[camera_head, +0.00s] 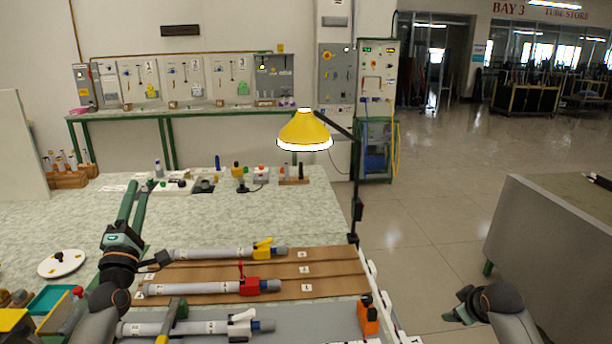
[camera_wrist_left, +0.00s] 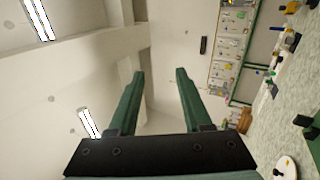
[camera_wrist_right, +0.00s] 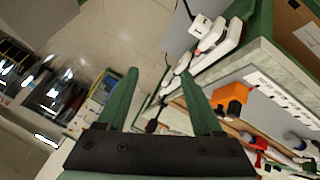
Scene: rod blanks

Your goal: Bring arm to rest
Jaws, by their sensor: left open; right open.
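My left gripper (camera_head: 142,186) is raised over the left part of the bench, its green fingers pointing up and away. It is open, and in the left wrist view (camera_wrist_left: 159,74) nothing is between its fingers; wall and ceiling lie beyond. My right gripper (camera_head: 455,306) is off the bench's right side, above the floor. It is open and empty in the right wrist view (camera_wrist_right: 162,80). Grey rods lie on the bench: one with a yellow clamp (camera_head: 215,253), one with a red clamp (camera_head: 200,288) and one with a white clamp (camera_head: 190,328).
The rods lie by brown boards (camera_head: 335,268) on the pale bench (camera_head: 80,215). A yellow lamp (camera_head: 304,129) on a black post rises at the bench's right edge. An orange block (camera_head: 369,318) is near the front right.

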